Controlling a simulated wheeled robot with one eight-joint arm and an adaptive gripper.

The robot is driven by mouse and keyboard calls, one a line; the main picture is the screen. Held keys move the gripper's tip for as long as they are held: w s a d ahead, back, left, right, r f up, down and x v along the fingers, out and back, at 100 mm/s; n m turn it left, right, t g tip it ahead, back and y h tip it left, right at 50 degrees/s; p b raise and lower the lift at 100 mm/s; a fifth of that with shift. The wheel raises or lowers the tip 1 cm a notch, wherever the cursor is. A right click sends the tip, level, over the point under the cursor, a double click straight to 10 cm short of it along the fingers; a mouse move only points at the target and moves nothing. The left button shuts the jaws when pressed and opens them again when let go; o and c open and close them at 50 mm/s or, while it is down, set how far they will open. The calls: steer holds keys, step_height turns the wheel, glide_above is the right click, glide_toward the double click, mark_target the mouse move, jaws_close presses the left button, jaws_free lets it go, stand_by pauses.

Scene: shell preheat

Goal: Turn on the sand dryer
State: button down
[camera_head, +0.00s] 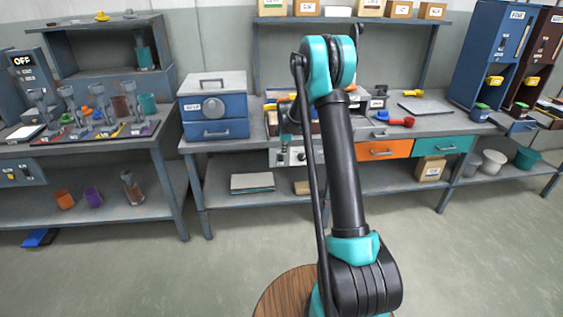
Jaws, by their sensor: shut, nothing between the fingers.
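No readable label in view names the sand dryer, so I cannot tell for sure which unit it is. A blue two-part box (213,105) with a lid handle, a drawer handle and a small plate stands on the middle bench. A pale control panel (291,157) with small knobs is on the bench front to the right of it. My gripper (285,138) is small and partly hidden behind my arm, just above this panel. It looks shut and empty; whether it touches the panel is unclear. A sign reading OFF (22,61) is on a unit at the far left.
The left bench (95,141) carries several stands and cups. A blue panel (22,172) with a yellow knob is on its front. Orange (384,149) and teal (442,144) drawers are right of my arm. Tall cabinets (498,55) stand at right. The floor in front is clear.

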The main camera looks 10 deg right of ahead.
mark_target(281, 159)
steer(key=shift+w+a+f+n, duration=0.1)
steer(key=shift+w+f+n, duration=0.2)
steer(key=shift+w+f, duration=0.3)
steer(key=x, duration=0.3)
steer(key=w+x, duration=0.1)
steer(key=x, duration=0.3)
steer(key=w+x, duration=0.1)
steer(key=x, duration=0.3)
steer(key=shift+r, duration=0.3)
steer(key=shift+w, duration=0.75)
